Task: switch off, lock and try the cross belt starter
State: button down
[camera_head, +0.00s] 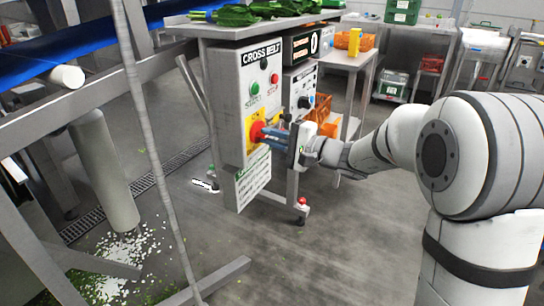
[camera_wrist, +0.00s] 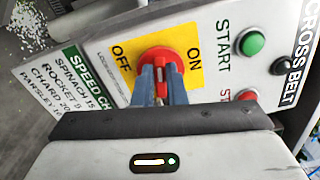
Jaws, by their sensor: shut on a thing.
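The cross belt starter (camera_head: 228,95) is a grey upright box under a bench end, labelled CROSS BELT. It has a green START button (camera_head: 255,88) and a red STOP button (camera_head: 274,78). Low on it is a red rotary switch (camera_wrist: 147,56) on a yellow plate (camera_wrist: 192,80) marked OFF and ON. My gripper (camera_wrist: 161,80) has its blue fingers shut on the red switch handle, which partly hides it. I cannot tell surely whether the handle points to ON or OFF. I cannot make out a padlock.
A speed card (camera_head: 252,180) hangs below the switch. A second control box (camera_head: 300,92) with a black knob stands right behind the starter. Leafy greens (camera_head: 236,15) lie on the bench above. A blue belt (camera_head: 90,45) runs at left. The floor at centre right is clear.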

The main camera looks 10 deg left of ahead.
jog(key=n+b, duration=0.1)
jog(key=b, duration=0.1)
jog(key=shift+f+n+b, duration=0.3)
jog(key=shift+f+b, duration=0.05)
jog(key=shift+b, duration=0.05)
jog(key=shift+r+n+b, duration=0.1)
jog(key=shift+n+b, duration=0.2)
jog(key=shift+b, duration=0.1)
jog(key=shift+r, duration=0.1)
jog(key=c, duration=1.5)
grip_release()
jog(key=shift+d, duration=0.1)
jog(key=p+v, duration=0.1)
jog(key=v, duration=0.6)
jog(key=shift+s+d+p, duration=0.15)
jog(key=shift+d+p, duration=0.15)
jog(key=shift+p, duration=0.1)
jog(key=shift+r, duration=0.1)
